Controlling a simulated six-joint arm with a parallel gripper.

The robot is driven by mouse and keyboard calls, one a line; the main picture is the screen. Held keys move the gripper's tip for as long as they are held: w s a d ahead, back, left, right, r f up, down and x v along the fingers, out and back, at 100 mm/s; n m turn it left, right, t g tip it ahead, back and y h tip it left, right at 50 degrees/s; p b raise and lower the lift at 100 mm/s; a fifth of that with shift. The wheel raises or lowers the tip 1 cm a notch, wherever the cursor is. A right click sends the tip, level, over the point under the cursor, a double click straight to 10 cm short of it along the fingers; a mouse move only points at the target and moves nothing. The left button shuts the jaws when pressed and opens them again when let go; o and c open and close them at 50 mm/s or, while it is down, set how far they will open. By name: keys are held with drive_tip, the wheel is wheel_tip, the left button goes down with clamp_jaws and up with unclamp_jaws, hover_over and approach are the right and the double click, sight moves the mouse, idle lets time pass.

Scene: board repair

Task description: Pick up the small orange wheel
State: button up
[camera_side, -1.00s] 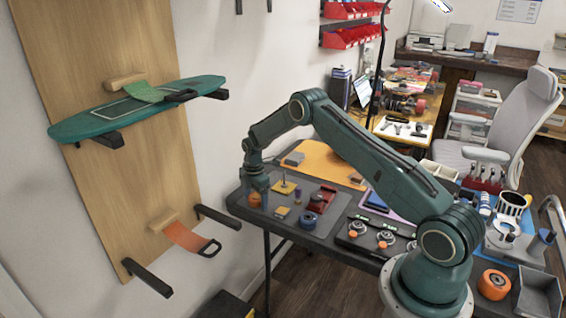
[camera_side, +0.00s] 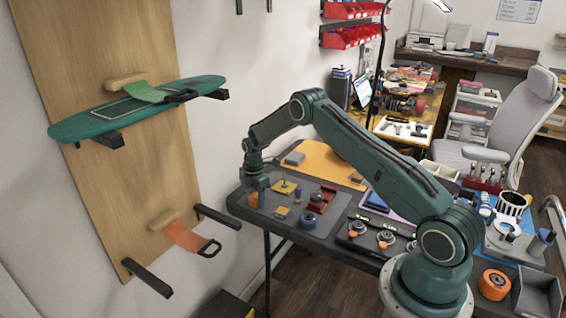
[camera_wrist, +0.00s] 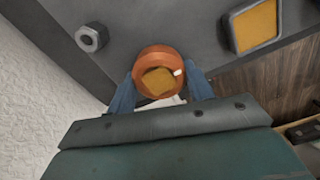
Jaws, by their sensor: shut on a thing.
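The small orange wheel (camera_wrist: 158,56) shows in the wrist view as a round orange piece with a yellowish centre and a small pale spot at its right. My gripper (camera_wrist: 160,84) has one blue finger on each side of the wheel and is shut on it. In the side view my gripper (camera_side: 257,188) points down at the left end of the dark table.
A grey hex nut (camera_wrist: 91,37) lies to the left of the wheel, and a tray with a yellow inside (camera_wrist: 255,25) is at the right. The table edge is close by. A blue roll (camera_side: 309,220) and a red part (camera_side: 322,198) lie farther right on the table (camera_side: 335,228).

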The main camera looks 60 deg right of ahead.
wheel_tip(320, 180, up, 20)
idle(0.7)
drive_tip(key=shift+d+f, duration=0.1)
idle(0.4)
drive_tip(key=s+d+f, duration=0.1)
drive_tip(key=d+f, duration=0.1)
drive_tip(key=d, duration=0.2)
drive_tip(key=s+d+f, duration=0.1)
drive_tip(key=d+f, duration=0.2)
drive_tip(key=d, duration=0.1)
drive_tip(key=s+d+f, duration=0.1)
drive_tip(key=d+f, duration=0.1)
drive_tip(key=d, duration=0.2)
drive_tip(key=shift+s+d+f, duration=0.15)
drive_tip(key=shift+s+d, duration=0.2)
drive_tip(key=shift+f, duration=0.2)
drive_tip(key=shift+f, duration=1.8)
idle(0.3)
drive_tip(key=shift+f, duration=2.7)
